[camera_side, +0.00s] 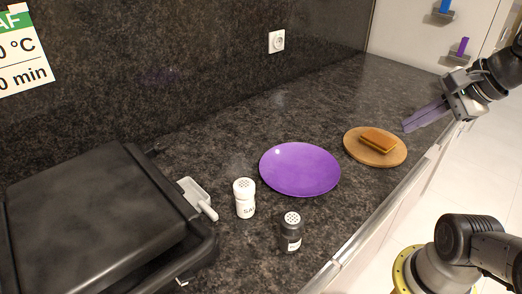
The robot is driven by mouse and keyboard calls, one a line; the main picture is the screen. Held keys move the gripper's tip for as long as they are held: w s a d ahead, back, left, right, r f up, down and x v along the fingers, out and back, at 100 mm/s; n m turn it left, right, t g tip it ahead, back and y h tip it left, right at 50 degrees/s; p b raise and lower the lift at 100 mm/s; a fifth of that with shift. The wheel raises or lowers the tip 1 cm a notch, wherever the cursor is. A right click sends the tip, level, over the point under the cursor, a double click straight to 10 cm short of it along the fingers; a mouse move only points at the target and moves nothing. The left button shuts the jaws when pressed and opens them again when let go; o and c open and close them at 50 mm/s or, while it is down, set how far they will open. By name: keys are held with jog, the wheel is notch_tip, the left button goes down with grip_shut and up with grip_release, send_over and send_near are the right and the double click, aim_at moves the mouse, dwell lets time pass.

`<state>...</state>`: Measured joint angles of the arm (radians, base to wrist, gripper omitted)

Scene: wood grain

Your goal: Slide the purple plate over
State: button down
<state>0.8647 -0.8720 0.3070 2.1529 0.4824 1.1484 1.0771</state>
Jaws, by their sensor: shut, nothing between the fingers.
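The purple plate (299,170) lies flat on the dark stone counter, near the middle of the view. Nothing rests on it. My gripper (406,127) is at the upper right, by the counter's front edge. Its purple fingers point left and are shut with nothing visible between them. It is well apart from the plate, with a round wooden board (398,156) lying between them.
A brown slab (377,141) lies on the board. A white salt shaker (244,198) and a dark shaker (291,232) stand just left of and below the plate. A black grill (95,215) fills the lower left. The counter behind the plate is clear.

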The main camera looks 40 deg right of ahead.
jog(key=w+d+r+n+g, duration=0.1)
jog(key=w+d+r+n, duration=0.3)
jog(key=w+n, duration=0.35)
jog(key=w+d+r+n+g, duration=0.2)
jog(key=w+d+r+n, duration=0.15)
jog(key=w+n, duration=0.35)
jog(key=w+a+f+n+g, duration=0.1)
jog(key=w+f+n, duration=0.2)
jog(key=w, duration=0.4)
jog(key=w+a+f+n+g, duration=0.1)
jog(key=w+f+n, duration=0.1)
jog(key=w, duration=0.5)
jog(key=n+g, duration=0.2)
jog(key=n, duration=0.2)
send_near(260, 159)
jog(key=w+r, duration=0.2)
jog(key=w, duration=0.2)
notch_tip(260, 159, down, 9)
jog(key=shift+d+r, duration=0.1)
jog(key=shift+d, duration=0.05)
jog(key=s, duration=0.3)
jog(key=shift+s, duration=0.55)
